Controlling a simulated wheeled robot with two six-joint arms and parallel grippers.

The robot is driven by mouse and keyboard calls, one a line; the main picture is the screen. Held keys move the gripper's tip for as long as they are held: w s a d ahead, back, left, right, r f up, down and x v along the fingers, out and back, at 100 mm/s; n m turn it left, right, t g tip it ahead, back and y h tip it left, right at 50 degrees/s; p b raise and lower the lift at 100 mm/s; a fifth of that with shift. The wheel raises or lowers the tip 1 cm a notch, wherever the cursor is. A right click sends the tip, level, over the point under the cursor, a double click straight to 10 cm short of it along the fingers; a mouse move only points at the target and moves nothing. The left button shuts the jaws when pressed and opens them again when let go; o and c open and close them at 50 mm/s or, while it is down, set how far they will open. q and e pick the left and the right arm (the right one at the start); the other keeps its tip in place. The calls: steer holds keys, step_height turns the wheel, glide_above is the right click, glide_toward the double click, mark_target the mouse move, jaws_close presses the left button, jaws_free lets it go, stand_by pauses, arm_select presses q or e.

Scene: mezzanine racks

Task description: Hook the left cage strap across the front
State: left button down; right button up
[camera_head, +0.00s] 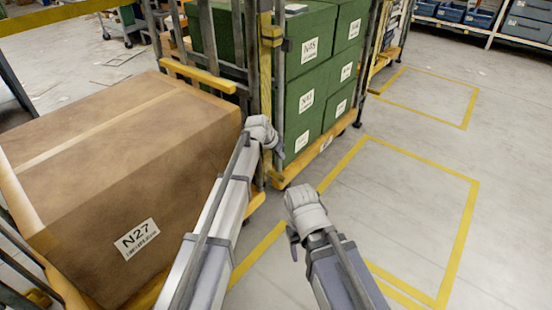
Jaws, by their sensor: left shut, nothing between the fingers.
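The left cage holds a large brown carton (120,150) labelled N27. A yellow vertical band (266,85) runs down beside the grey posts between this cage and the green-box cage; I cannot tell whether it is the strap. A yellow crossbar (198,75) lies behind the carton. My left gripper (277,150) is shut and empty at the carton's right corner, in front of the posts.
A second cage with green boxes (309,60) stands behind, on an orange base (330,145). Yellow floor lines (420,169) mark empty bays on the right, where the floor is clear. Racks with blue bins (530,28) stand at the top right.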

arm_select(q)
steer(key=b+x, duration=0.7)
steer(key=x, duration=0.2)
steer(key=s+a, duration=0.2)
steer(key=s, duration=0.1)
steer(key=shift+s+a+f, duration=0.15)
steer(key=shift+s+a, duration=0.05)
steer(key=shift+a, duration=0.05)
